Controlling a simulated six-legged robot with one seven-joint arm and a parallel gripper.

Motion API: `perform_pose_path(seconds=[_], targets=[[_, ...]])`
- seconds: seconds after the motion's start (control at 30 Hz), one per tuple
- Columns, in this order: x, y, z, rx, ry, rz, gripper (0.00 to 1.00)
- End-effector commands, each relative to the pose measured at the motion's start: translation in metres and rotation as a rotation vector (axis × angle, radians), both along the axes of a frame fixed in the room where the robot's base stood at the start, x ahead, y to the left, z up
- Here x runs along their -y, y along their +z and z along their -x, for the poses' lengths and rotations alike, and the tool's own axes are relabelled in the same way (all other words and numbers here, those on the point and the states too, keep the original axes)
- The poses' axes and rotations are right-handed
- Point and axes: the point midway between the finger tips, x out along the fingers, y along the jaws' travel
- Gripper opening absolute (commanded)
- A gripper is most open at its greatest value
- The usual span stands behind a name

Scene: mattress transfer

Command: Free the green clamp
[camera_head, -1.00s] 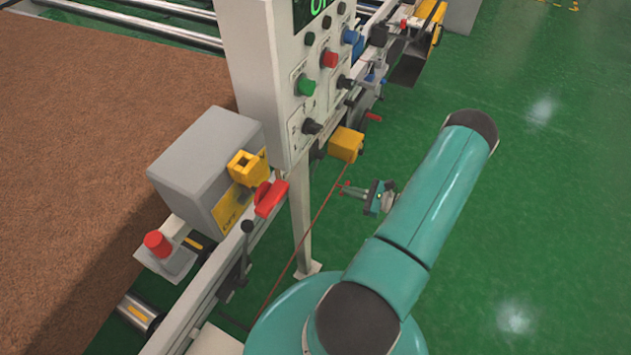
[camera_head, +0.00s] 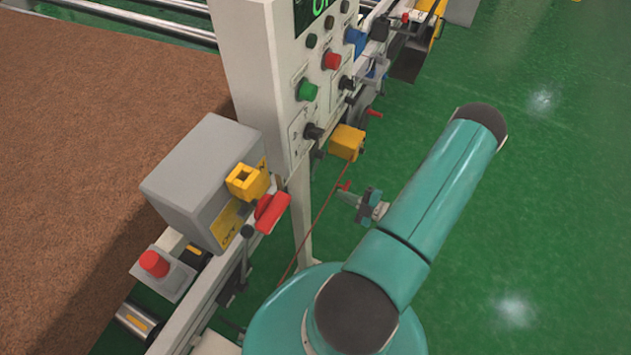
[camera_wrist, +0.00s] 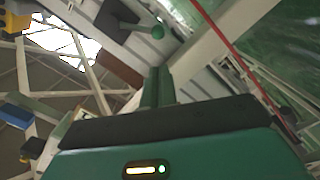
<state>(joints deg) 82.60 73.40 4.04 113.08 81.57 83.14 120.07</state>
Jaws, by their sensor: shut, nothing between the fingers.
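My gripper (camera_wrist: 157,84) shows in the wrist view as two dark green fingers side by side, shut and empty. A green round knob (camera_wrist: 158,32) on a short stem stands out from a dark block (camera_wrist: 116,18) just beyond the fingertips. It may be the green clamp's handle; I cannot tell for sure. The fingertips look apart from it. In the head view my wrist end (camera_head: 364,205) is small and partly hidden behind my arm, right of the white post. No green clamp can be made out in the head view.
A white control panel (camera_head: 262,70) on a post (camera_head: 303,225) stands left of my arm. A thin red cable (camera_head: 322,208) runs down beside the post. A grey box (camera_head: 195,170) with a red lever (camera_head: 271,212) sits beside the brown mattress (camera_head: 70,170). Green floor at right is clear.

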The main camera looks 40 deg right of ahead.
Motion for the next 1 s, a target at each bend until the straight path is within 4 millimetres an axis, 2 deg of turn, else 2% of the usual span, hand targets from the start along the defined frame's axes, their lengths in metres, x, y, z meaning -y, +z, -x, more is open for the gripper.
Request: perform_pose_path(seconds=[0.1, 0.27, 0.7, 0.83, 1.0], targets=[[-0.002, 0.001, 0.001, -0.026, -0.008, -0.087, 0.00], [-0.006, 0.000, -0.007, -0.031, -0.007, -0.102, 0.00], [-0.028, -0.002, -0.078, -0.029, -0.007, -0.100, 0.00], [-0.031, -0.003, -0.090, -0.031, -0.008, -0.099, 0.00], [-0.032, -0.003, -0.095, -0.030, -0.009, -0.099, 0.00]])
